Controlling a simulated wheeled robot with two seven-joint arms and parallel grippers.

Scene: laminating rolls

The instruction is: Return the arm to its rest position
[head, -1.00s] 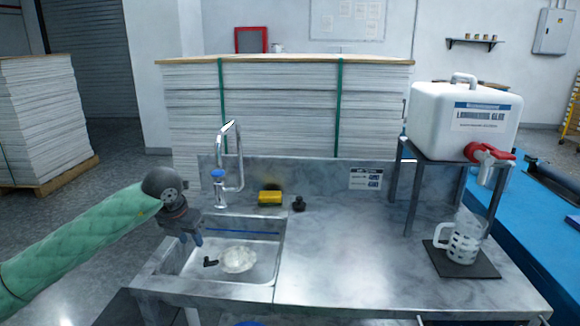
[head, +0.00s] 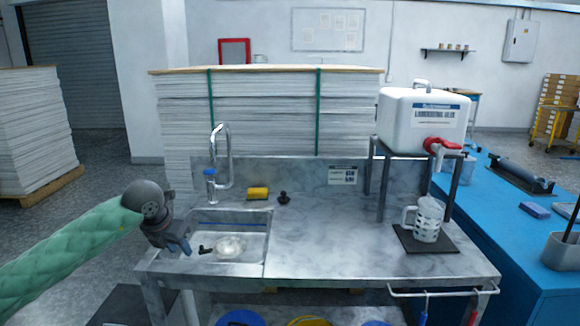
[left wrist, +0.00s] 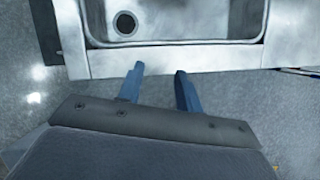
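My left arm, in a green padded sleeve, comes in from the left in the head view. Its gripper (head: 183,247) hangs at the left edge of the steel sink (head: 240,216), fingers pointing down. In the left wrist view the two blue fingers (left wrist: 158,90) are apart with nothing between them, just short of the sink's front rim (left wrist: 190,58). My right arm and gripper are not in view.
A faucet (head: 222,155), yellow sponge (head: 258,193) and black knob (head: 284,197) stand behind. A white glue container (head: 412,125) stands on a rack at right; a jug (head: 428,222) sits on a dark mat. A blue table (head: 505,225) lies right.

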